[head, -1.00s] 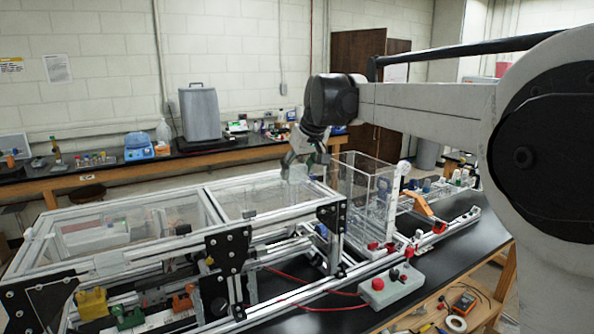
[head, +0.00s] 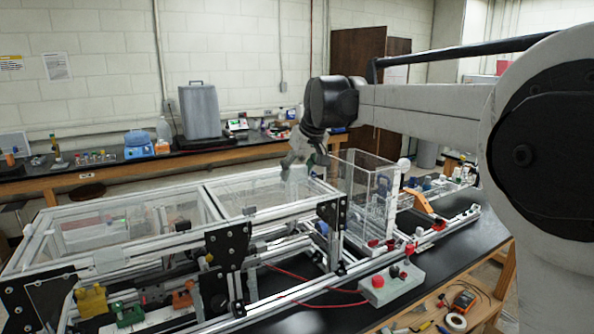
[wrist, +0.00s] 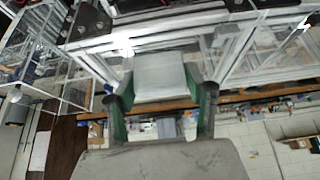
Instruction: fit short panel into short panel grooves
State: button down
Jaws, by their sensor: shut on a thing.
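My gripper (head: 298,168) is over the right end of the aluminium extrusion frame (head: 262,213). In the wrist view, the two green-sided fingers of my gripper (wrist: 162,95) are shut on a pale, whitish panel (wrist: 160,76), taken to be the short panel. In the head view the panel is too faint against the frame to make out clearly. A frame bar crosses just beyond the panel in the wrist view. I cannot tell whether the panel's edges are in the grooves or only close to them.
A clear box (head: 367,185) stands just right of my gripper. Black corner plates (head: 228,250) are bolted to the frame. A control box with red buttons (head: 391,284) and red cables lie in front. Tools sit at the lower right.

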jog(key=shift+f+b, duration=3.1)
jog(key=shift+f, duration=2.4)
jog(key=c, duration=0.8)
grip_release()
send_near(297, 206)
jog(key=shift+v, duration=0.9)
jog(key=s+d+f+m+b, duration=0.1)
jog(key=s+d+f, duration=0.25)
jog(key=s, duration=0.25)
jog(key=s+d+f+m+t+h+b, duration=0.1)
jog(key=s+d+f, duration=0.1)
jog(key=s+d, duration=0.3)
jog(key=s+d+f+m, duration=0.1)
jog(key=s+d+f, duration=0.15)
jog(key=s, duration=0.45)
jog(key=s+d+f+m+b, duration=0.1)
jog(key=s+d+f, duration=0.2)
jog(key=s+f, duration=0.3)
jog(key=s+d+f+m+h+b, duration=0.1)
jog(key=s+d+f, duration=0.1)
jog(key=s+f, duration=0.3)
jog(key=s+d+f+m+t+h, duration=0.1)
jog(key=s+d+f, duration=0.2)
jog(key=s+f, duration=0.3)
jog(key=shift+s+d+f+b, duration=0.15)
jog(key=shift+s+b, duration=0.05)
jog(key=shift+s, duration=0.4)
jog(key=shift+s+d+f+b, duration=0.2)
jog(key=shift+s, duration=0.45)
